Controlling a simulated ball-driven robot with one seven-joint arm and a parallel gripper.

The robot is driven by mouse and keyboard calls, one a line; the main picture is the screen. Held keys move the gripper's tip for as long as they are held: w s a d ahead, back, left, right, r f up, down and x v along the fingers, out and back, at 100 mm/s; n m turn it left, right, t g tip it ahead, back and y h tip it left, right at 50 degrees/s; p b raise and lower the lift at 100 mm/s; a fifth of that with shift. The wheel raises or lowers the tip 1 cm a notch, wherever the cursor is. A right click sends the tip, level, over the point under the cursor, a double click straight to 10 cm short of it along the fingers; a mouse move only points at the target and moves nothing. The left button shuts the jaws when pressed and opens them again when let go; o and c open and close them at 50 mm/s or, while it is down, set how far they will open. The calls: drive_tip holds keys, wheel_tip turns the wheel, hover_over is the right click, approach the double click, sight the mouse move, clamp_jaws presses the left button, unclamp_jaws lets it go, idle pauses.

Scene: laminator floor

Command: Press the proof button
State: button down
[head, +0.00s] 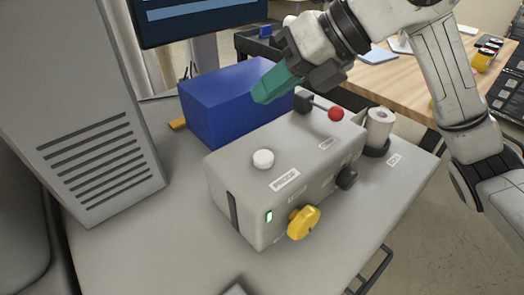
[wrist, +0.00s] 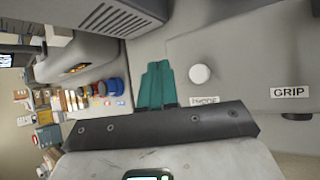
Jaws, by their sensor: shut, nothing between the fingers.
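The proof button is a white round cap (head: 263,158) on top of the grey machine box (head: 235,180), with a small label in front of it. In the wrist view the white button (wrist: 200,75) shows right of my fingers, its label partly covered by my gripper's dark edge. My gripper (head: 262,94) has teal fingers, shut and empty. In the head view it appears above and behind the button, in front of the blue box. It is apart from the button. In the wrist view the closed fingers (wrist: 157,82) show left of the button.
The box also carries a yellow knob (head: 303,222), a red-ball lever (head: 335,114) and a dark knob (head: 346,178). A blue box (head: 222,100) stands behind it, a white roll (head: 379,128) at right, a grey vented cabinet (head: 85,130) at left.

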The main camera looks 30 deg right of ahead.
drive_tip(key=shift+f, duration=0.1)
drive_tip(key=b, duration=0.5)
hover_over(269, 156)
wheel_tip(269, 156, down, 8)
drive_tip(key=shift+r, duration=0.25)
drive_tip(key=shift+f+b, duration=0.35)
drive_tip(key=shift+f, duration=0.15)
drive_tip(key=shift+f, duration=0.15)
idle(1.2)
drive_tip(key=shift+f+b, duration=0.3)
drive_tip(key=shift+b, duration=0.3)
drive_tip(key=shift+f+b, duration=0.5)
drive_tip(key=shift+b, duration=0.1)
idle(0.6)
drive_tip(key=shift+r, duration=0.1)
drive_tip(key=shift+r+p, duration=0.5)
drive_tip(key=shift+r, duration=0.4)
